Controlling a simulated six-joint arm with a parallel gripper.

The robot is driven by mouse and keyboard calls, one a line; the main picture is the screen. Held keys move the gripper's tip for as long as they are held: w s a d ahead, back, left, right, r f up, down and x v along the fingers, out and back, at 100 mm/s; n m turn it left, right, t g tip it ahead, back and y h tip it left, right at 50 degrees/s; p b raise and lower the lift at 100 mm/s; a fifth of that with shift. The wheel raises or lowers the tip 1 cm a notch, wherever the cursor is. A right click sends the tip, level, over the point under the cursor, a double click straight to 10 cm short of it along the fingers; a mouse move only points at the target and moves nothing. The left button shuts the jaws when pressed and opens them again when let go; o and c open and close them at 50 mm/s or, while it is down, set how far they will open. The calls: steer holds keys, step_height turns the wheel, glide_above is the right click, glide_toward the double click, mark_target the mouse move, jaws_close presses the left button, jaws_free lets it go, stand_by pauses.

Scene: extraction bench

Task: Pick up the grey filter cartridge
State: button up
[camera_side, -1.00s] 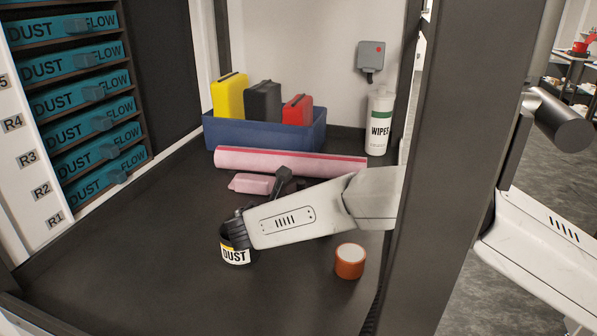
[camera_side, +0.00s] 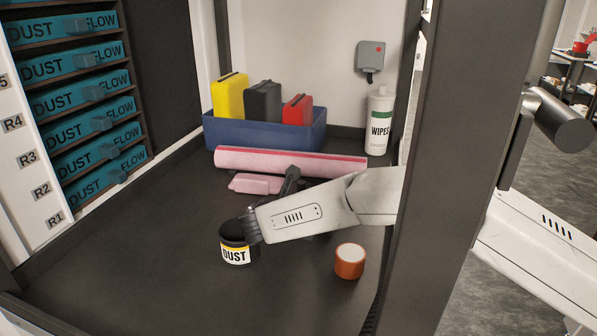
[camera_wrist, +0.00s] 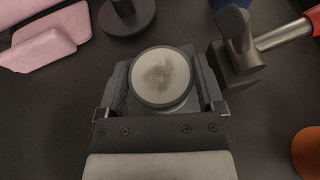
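In the wrist view the grey filter cartridge (camera_wrist: 162,78) stands between the fingers of my gripper (camera_wrist: 163,85). It has a round grey rim and a pale, dust-specked top. The fingers are spread wide, one on its left and one on its right. Its top overlaps their inner edges, so I cannot tell whether they touch it. In the side view my white arm link hides the cartridge and most of the gripper.
A black jar marked DUST (camera_side: 236,252) stands left of the arm and an orange roll (camera_side: 350,262) right. A hammer-like tool (camera_wrist: 240,50) and a black round-based object (camera_wrist: 125,18) are close to the gripper. Pink pieces (camera_side: 255,184), a pink roll (camera_side: 290,160) and a blue bin (camera_side: 262,134) lie behind.

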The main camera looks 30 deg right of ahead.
steer(key=c, duration=0.6)
steer(key=shift+a+r, duration=0.1)
steer(key=shift+r, duration=0.05)
steer(key=shift+s+a+r, duration=0.2)
steer(key=shift+a+r, duration=0.15)
steer(key=shift+r, duration=0.05)
steer(key=v, duration=1)
steer(key=r+v, duration=0.1)
steer(key=v, duration=0.3)
steer(key=shift+s+r, duration=0.15)
steer(key=shift+r, duration=0.05)
